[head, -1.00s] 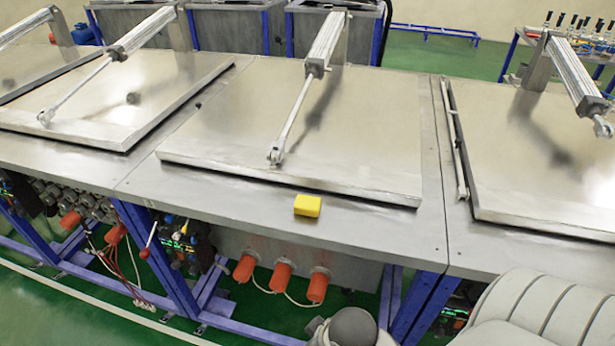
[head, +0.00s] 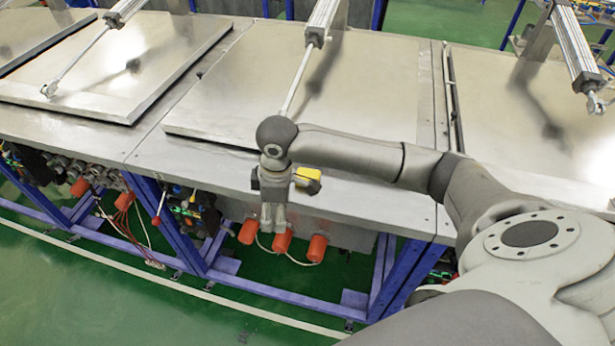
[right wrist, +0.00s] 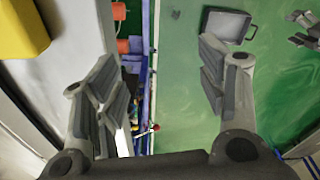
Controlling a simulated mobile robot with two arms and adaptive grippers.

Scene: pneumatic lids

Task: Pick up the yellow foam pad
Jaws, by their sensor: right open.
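The yellow foam pad (head: 308,174) lies on the front ledge of the steel bench, in front of the middle lid. My right gripper (head: 272,218) is just left of the pad in the head view, over the bench's front edge, and hides part of it. In the right wrist view the pad (right wrist: 22,30) shows at the top left corner, outside the fingers. My right gripper (right wrist: 160,85) is open there, with nothing between its fingers.
The middle steel lid (head: 240,80) with its pneumatic cylinder (head: 322,20) lies behind the pad. Orange connectors (head: 283,241) and blue frame legs (head: 165,225) are below the bench edge. In the right wrist view a grey case (right wrist: 228,27) lies on the green floor.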

